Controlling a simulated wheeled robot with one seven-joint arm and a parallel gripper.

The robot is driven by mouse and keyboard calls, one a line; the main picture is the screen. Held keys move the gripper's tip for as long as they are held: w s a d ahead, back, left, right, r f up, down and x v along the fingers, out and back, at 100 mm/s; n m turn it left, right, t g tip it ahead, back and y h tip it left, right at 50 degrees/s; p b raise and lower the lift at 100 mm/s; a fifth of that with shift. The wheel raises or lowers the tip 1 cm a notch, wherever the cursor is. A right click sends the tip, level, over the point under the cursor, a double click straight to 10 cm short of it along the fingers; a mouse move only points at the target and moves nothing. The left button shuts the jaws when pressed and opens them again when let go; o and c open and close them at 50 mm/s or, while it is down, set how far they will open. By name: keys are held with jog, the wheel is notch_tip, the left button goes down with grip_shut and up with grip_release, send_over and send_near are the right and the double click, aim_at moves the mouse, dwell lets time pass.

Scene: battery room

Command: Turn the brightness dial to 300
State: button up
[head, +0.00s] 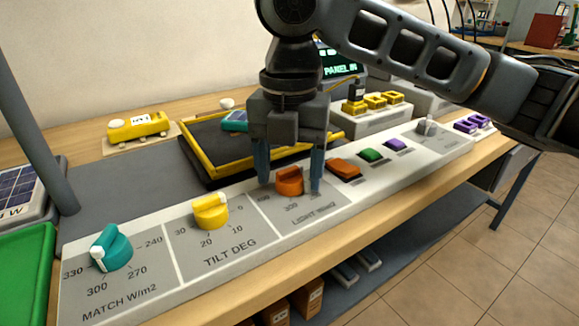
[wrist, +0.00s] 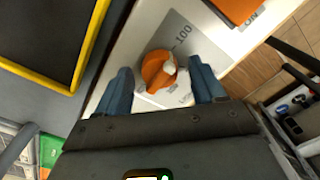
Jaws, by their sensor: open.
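The orange dial (head: 290,181) sits on the light-coloured control panel, above a label that seems to begin with LIGHT; 300 is readable beside it. In the wrist view the orange dial (wrist: 152,72) shows a pale mark on its right side, and 100 is printed above it. My gripper (head: 290,190) is open, its two blue fingers pointing down on either side of the orange dial. The wrist view shows gaps between the dial and both fingers of my gripper (wrist: 164,84). Part of the scale is hidden by the fingers.
A yellow TILT DEG dial (head: 211,211) and a teal MATCH dial (head: 111,248) stand to the left. A yellow-rimmed tray (head: 196,169) is behind.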

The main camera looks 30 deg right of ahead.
jog(key=shift+c, duration=0.4)
jog(key=c, duration=1)
